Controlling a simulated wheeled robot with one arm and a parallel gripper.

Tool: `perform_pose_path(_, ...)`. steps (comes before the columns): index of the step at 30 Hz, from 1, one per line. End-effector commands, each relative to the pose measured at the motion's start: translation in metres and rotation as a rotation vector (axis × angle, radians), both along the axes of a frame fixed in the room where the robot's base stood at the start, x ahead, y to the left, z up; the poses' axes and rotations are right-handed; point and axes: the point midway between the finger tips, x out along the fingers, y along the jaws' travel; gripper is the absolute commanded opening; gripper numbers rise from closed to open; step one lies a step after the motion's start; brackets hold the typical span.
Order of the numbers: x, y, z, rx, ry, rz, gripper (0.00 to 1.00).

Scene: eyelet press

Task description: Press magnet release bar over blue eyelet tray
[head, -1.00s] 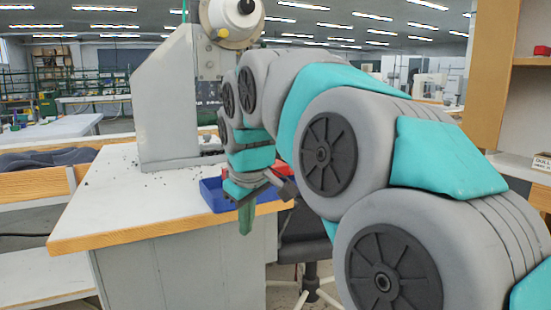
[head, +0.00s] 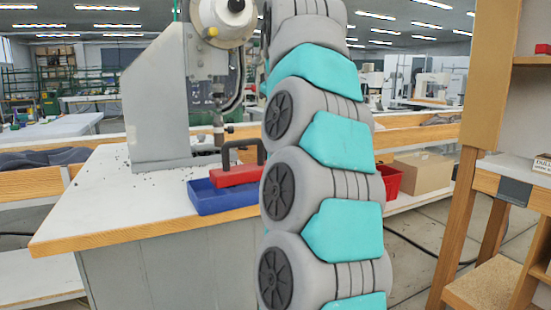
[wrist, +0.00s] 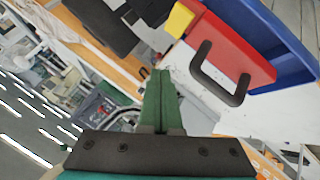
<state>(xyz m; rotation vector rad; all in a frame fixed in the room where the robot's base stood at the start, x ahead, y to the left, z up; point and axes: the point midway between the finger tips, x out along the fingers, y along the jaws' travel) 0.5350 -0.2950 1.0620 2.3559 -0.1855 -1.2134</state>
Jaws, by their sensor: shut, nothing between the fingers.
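In the head view the blue tray (head: 222,199) sits on the white table near its right front edge. A red magnet block (head: 234,176) with a black loop handle rests at the tray. In the wrist view the red block (wrist: 240,55) and its black handle (wrist: 214,78) lie to the upper right, against the blue tray (wrist: 270,38). A small yellow piece (wrist: 180,19) shows beside the block; I cannot tell what it belongs to. My gripper (wrist: 161,76) has green fingers, shut and empty, apart from the handle. In the head view my arm hides it.
The eyelet press (head: 158,100) stands on the white table (head: 120,205) behind the tray, its lower tool close to the handle. Small dark bits lie on the table. A red bin (head: 391,182) and cardboard box (head: 424,171) stand to the right. The table's left front is clear.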

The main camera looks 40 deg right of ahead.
Motion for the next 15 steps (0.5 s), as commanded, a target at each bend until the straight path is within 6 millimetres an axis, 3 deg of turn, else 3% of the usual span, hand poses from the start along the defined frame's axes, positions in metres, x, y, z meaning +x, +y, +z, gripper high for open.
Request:
perform_pose_path(6, -0.007, -0.027, 0.016, -0.03, -0.033, -0.034, 0.0)
perform_pose_path(15, -0.008, -0.031, 0.018, -0.036, -0.035, -0.04, 0.0)
